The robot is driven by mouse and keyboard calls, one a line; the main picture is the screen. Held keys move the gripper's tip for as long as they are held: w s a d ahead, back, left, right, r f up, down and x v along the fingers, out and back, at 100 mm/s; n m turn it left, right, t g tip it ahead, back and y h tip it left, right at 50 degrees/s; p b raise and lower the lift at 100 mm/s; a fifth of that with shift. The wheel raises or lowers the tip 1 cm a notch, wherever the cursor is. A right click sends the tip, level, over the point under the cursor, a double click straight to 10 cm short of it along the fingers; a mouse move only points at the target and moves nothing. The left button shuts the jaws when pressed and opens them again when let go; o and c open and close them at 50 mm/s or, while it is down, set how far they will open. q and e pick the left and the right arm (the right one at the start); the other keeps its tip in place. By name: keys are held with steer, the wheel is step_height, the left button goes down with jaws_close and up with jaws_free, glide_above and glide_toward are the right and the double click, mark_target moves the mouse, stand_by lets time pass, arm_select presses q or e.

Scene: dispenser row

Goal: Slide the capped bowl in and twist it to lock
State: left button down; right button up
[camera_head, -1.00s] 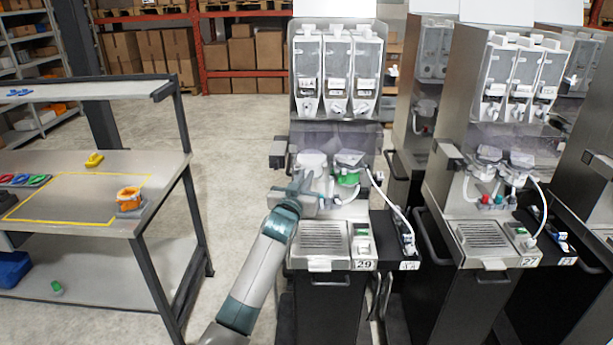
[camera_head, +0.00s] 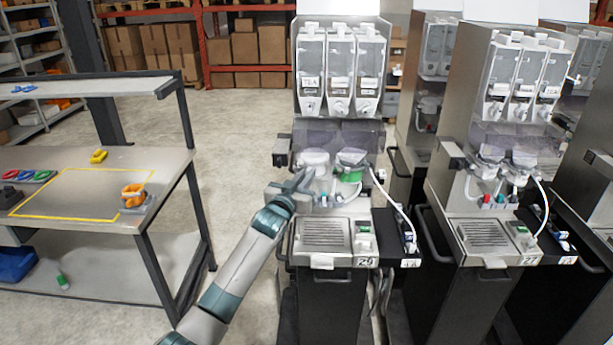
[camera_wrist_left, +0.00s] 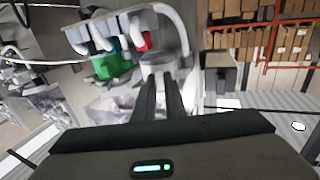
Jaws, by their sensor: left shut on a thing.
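The dispenser marked 29 has two bowl positions under its canisters. A white capped bowl (camera_head: 314,160) sits at the left one, and a bowl with a green body (camera_head: 350,172) sits at the right one. My left gripper (camera_head: 301,182) is at the front left of the white bowl. In the left wrist view its two dark fingers (camera_wrist_left: 159,82) reach up to the pale round bowl (camera_wrist_left: 157,57) and are shut on it. The fingers hide part of the bowl, so I cannot tell whether it is fully seated. The green-bodied bowl (camera_wrist_left: 113,68) is beside it.
The drip grille (camera_head: 324,234) lies below the bowls. White hoses (camera_head: 393,205) curve at the right. A second dispenser (camera_head: 492,160) stands further right. A workbench (camera_head: 165,175) with an orange item (camera_head: 133,194) stands left, with open floor between.

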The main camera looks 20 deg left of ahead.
arm_select(q)
steer(key=shift+a+m+h, duration=0.4)
steer(key=shift+a+h, duration=0.05)
steer(key=shift+h, duration=0.15)
steer(key=shift+a+m+h, duration=0.15)
steer(key=shift+m+h, duration=0.25)
steer(key=shift+h, duration=0.2)
steer(key=shift+w, duration=0.1)
steer(key=shift+a+m+g+h+b, duration=0.3)
steer(key=shift+m+h+b, duration=0.2)
steer(key=shift+h, duration=0.1)
steer(key=c, duration=1.7)
jaws_free()
steer(key=shift+c, duration=0.2)
